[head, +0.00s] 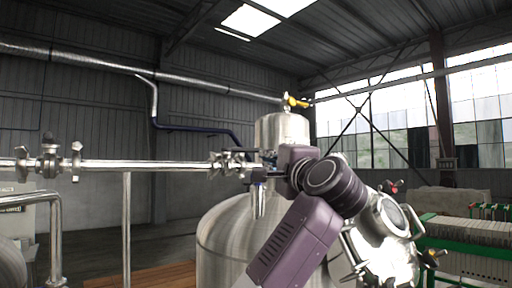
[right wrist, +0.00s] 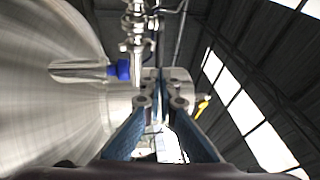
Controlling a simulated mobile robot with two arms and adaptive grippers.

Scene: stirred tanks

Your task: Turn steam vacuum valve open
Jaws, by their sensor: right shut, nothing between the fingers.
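A steel pipe with clamps (head: 215,164) runs in from the left to fittings by the tall tank, and the fittings also show in the right wrist view (right wrist: 139,28). A blue-ended part (right wrist: 120,69), perhaps a valve handle, sits on a short steel stub beside the tank wall. A yellow handle (head: 297,101) is on top of the tank. Which of these is the steam vacuum valve I cannot tell. My right gripper (head: 265,172) is at the pipe fittings, its fingers (right wrist: 160,101) shut and empty, close to the blue part. My left gripper is not in view.
The large steel tank (head: 222,232) stands right beside my right gripper. A second vessel with a round port (head: 388,216) is to the right, partly behind my arm. A green-framed machine (head: 462,232) stands at the far right.

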